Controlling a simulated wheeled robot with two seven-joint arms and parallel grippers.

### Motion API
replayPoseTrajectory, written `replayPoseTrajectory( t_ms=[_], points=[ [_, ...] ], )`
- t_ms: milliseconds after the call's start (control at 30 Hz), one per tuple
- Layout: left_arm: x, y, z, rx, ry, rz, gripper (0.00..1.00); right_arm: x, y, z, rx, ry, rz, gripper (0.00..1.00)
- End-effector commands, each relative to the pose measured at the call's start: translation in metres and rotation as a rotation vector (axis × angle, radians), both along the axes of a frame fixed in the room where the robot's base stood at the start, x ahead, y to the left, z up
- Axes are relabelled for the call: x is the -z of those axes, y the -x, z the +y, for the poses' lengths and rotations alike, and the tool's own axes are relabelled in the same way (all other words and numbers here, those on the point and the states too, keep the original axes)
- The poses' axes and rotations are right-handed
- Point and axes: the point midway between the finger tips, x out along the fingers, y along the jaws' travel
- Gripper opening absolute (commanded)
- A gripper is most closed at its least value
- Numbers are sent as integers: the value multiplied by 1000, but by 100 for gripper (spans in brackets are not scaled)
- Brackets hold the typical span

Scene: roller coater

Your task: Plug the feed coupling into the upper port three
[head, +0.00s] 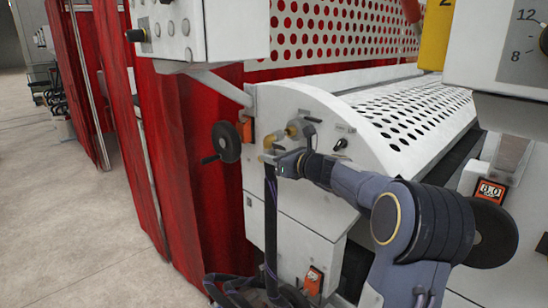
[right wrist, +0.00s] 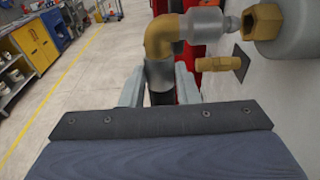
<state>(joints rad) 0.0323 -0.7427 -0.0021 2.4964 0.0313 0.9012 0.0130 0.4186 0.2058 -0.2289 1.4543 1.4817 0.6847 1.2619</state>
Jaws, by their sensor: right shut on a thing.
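My right gripper (head: 272,160) is at the machine's white end panel. In the right wrist view its grey fingers (right wrist: 160,90) are shut on the feed coupling, at the grey sleeve below its brass elbow (right wrist: 160,38). The coupling's grey collar (right wrist: 203,22) and small nose point right, toward a brass hex port (right wrist: 263,20). The nose tip is very close to the port; I cannot tell whether they touch. A second brass fitting (right wrist: 215,65) sits just below on the panel. A dark hose (head: 270,225) hangs from the coupling. I cannot read port numbers. My left gripper is out of view.
A black handwheel (head: 226,142) is left of the ports. A dark knob (head: 341,143) is to their right. Red curtains (head: 200,180) hang left of the machine, beside open floor (head: 80,220). Hose loops (head: 235,285) lie low near the panel.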

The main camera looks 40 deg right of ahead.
Motion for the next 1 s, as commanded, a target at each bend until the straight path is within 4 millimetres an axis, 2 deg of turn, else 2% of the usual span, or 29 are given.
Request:
replayPoseTrajectory(
  t_ms=[1000],
  points=[
    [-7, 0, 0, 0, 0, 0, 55, -1, -2, -18, 0, 0, -2, 0]
  ],
)
